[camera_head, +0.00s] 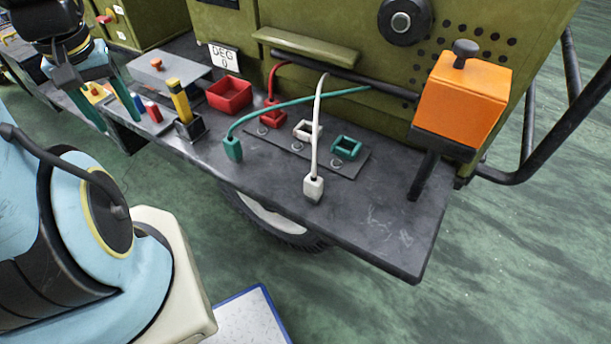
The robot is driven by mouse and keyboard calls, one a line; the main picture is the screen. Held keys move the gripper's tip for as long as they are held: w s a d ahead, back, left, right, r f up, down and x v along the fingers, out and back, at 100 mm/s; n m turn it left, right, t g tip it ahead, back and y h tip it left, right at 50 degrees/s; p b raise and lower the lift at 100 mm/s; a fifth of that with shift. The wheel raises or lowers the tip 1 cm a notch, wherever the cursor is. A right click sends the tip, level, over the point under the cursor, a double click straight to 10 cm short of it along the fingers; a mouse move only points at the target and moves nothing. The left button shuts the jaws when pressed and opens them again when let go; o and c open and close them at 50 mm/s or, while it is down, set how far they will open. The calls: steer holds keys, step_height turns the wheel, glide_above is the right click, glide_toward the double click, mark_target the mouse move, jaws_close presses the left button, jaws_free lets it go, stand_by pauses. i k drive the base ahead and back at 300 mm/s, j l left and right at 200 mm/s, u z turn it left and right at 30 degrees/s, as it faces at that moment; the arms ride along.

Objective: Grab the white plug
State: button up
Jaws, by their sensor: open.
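The white plug (313,188) lies near the front edge of the dark shelf (390,235), at the end of a white cable that runs up to the bar on the green machine. A white socket (307,130) sits behind it and looks empty, with the cable passing close by. My gripper (110,112) is at the upper left, far to the left of the white plug. Its two teal fingers are apart, over the shelf's left part near small coloured items. I cannot tell its exact height above them.
A green plug (233,148) lies left of the white one. A green socket (346,147) and a red plug in a red socket (271,114) are behind. A red bin (229,95), a yellow-handled tool (180,102) and an orange box (462,98) on a post stand around.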

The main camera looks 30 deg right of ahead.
mark_target(313, 186)
steer(key=k+l+u, duration=0.1)
steer(key=k+u, duration=0.25)
steer(key=k, duration=0.15)
steer(key=k+u, duration=0.35)
steer(key=k, duration=0.15)
steer(key=k+j+u, duration=0.25)
steer(key=k+u, duration=0.15)
steer(key=k, duration=0.1)
